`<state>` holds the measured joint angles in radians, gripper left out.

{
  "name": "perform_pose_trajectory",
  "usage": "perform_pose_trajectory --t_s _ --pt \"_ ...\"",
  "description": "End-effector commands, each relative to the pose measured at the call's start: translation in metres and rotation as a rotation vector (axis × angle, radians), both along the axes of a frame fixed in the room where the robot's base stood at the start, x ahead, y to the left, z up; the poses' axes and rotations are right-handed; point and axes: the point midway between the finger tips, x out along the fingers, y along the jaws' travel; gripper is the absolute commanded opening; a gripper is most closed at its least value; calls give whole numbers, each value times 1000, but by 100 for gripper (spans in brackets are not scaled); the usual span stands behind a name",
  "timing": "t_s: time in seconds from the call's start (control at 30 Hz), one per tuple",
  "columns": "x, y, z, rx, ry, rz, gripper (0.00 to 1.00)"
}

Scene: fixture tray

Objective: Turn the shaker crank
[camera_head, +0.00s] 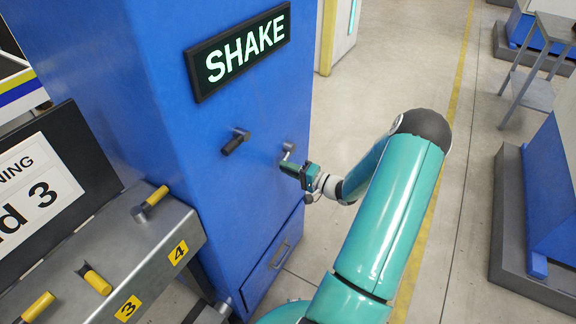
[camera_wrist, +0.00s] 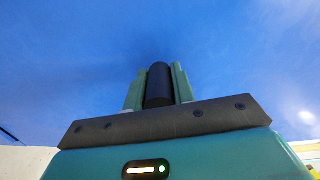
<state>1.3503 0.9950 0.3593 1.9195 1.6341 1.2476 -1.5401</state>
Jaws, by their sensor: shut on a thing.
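The blue cabinet (camera_head: 235,190) has a lit SHAKE sign (camera_head: 239,52) on its face. Below the sign, a shaker crank (camera_head: 288,151) sticks out at the right, its metal arm showing. My gripper (camera_head: 291,168) is at this crank, with its fingers closed around the grip. In the wrist view, the black crank grip (camera_wrist: 159,84) stands upright in the picture between the two green fingers of my gripper (camera_wrist: 158,76). Most of the grip is hidden in the head view. A second black-gripped handle (camera_head: 233,144) sits to the left on the same face, apart from my gripper.
A grey metal bench (camera_head: 135,245) with several yellow-handled pegs and labels 3 and 4 stands at lower left. A drawer (camera_head: 275,255) is low on the cabinet. The floor (camera_head: 400,60) behind my arm is clear. A grey cart (camera_head: 540,70) stands at upper right.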

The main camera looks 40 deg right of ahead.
Motion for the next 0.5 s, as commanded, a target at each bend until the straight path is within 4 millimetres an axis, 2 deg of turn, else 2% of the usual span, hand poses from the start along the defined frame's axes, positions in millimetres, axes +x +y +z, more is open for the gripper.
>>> perform_pose_trajectory --t_s 0.2,0.5 --pt "1 -7 -13 -185 -52 -2 0" --pt "4 -15 -23 -365 -105 -2 0"
